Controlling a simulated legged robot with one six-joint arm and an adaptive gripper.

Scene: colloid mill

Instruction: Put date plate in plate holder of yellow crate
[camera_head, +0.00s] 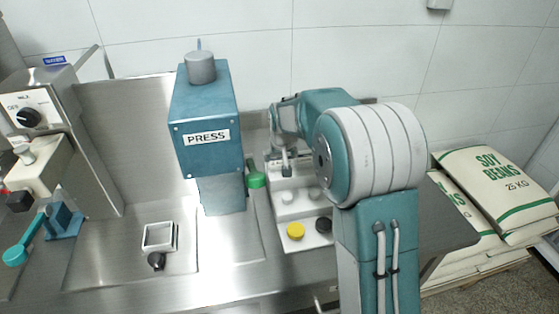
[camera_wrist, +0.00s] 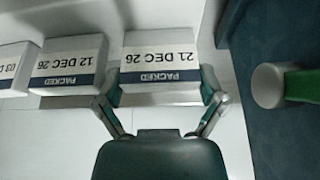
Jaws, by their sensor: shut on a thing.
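My gripper (camera_wrist: 159,84) has its two fingers on either side of a white date plate (camera_wrist: 158,50) that reads "PACKED 21 DEC 26", upside down in the wrist view. It is shut on this plate, which stands at the right end of a row. Left of it are a date plate reading "12 DEC 26" (camera_wrist: 70,62) and one cut off by the edge, starting "03" (camera_wrist: 12,68). In the head view my gripper (camera_head: 284,166) is right of the press, over the back of the counter; the plate cannot be made out there. No yellow crate or plate holder shows.
The blue press (camera_head: 205,115) stands close left of my gripper. A pale panel with a yellow button (camera_head: 296,231) and a black button (camera_head: 324,225) lies in front. Soy bean sacks (camera_head: 495,190) are at right.

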